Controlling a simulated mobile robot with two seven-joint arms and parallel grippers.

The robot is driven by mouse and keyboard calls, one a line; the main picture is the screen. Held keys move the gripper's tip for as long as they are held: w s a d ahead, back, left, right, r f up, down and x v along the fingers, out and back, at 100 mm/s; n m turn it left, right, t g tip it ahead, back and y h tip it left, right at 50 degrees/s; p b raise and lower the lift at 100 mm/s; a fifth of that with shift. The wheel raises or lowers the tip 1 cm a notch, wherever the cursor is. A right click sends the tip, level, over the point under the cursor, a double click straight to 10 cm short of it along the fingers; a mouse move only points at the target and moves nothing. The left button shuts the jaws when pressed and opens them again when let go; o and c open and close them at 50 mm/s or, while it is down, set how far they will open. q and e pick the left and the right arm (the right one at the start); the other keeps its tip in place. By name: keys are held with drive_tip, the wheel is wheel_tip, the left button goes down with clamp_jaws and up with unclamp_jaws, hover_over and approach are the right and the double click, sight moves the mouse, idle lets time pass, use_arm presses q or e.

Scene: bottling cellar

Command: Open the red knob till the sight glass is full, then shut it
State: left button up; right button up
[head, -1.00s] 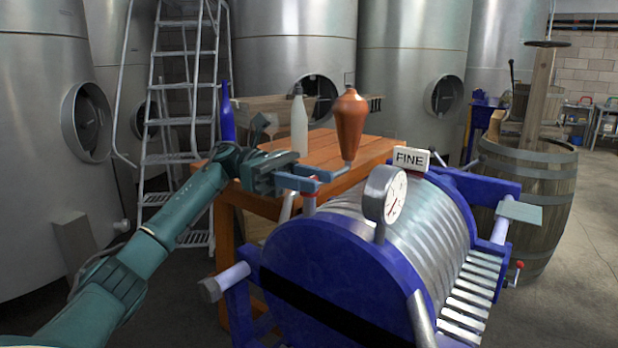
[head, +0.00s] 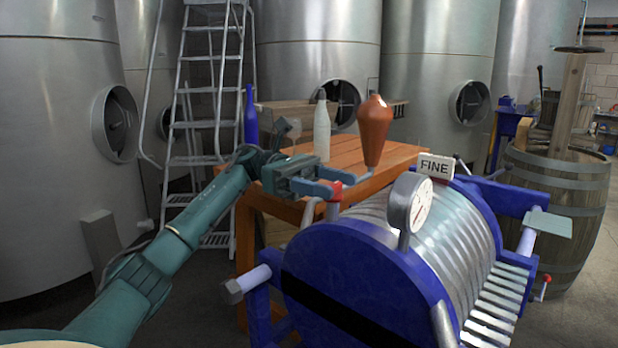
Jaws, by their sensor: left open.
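The red knob (head: 335,189) sits on top of a short pale pipe on the blue-ended metal filter drum. My left gripper (head: 342,181) is open at the knob, with its fingers around or just beside it. I cannot tell whether they touch it. A round white-faced dial (head: 421,205) stands on the drum, and a sign reading FINE (head: 436,168) is behind it. I cannot make out a sight glass or its level; the gripper may hide it. My right gripper is not in view.
A barrel (head: 565,200) stands right; steel tanks and a ladder fill the back.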

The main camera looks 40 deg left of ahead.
use_arm(q)
drive_tip(key=a, duration=1.1)
idle(0.3)
